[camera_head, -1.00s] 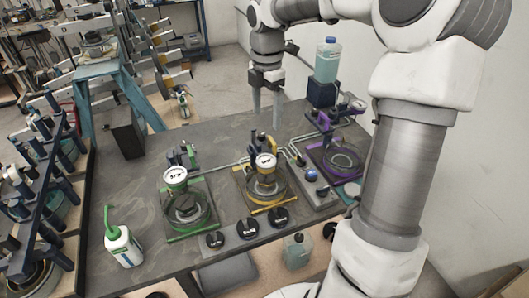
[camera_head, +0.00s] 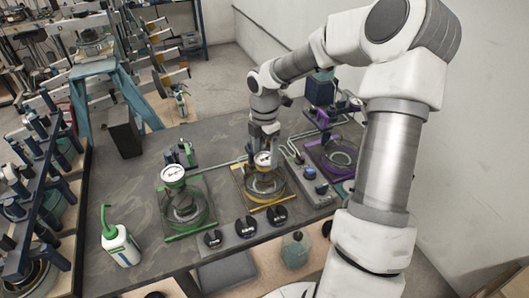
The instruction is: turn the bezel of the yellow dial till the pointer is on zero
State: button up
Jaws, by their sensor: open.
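The yellow dial (camera_head: 263,160) has a round white face with dark marks. It stands on the middle fixture, above a round part with a yellow band. Its pointer is too small to read. My gripper (camera_head: 262,146) points down right at the dial, just behind or above its face. The gripper is open, with nothing seen between its fingers. The fingertips are partly lost against the fixture, and I cannot tell whether they touch the bezel.
A green dial (camera_head: 172,174) stands on a like fixture to the left. A purple fixture (camera_head: 333,152) is to the right. Black knobs (camera_head: 246,226) line the front edge. A white bottle with a green spout (camera_head: 120,246) stands front left. The table's left part is mostly clear.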

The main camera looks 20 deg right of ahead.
jog(key=c, duration=1.1)
jog(key=shift+m, duration=0.3)
jog(key=m, duration=0.2)
jog(key=shift+r+m, duration=0.1)
jog(key=shift+m, duration=0.2)
jog(key=m, duration=0.3)
jog(key=shift+m, duration=0.3)
jog(key=m+b, duration=0.1)
jog(key=m, duration=0.3)
jog(key=shift+m+b, duration=0.3)
jog(key=shift+m, duration=1.4)
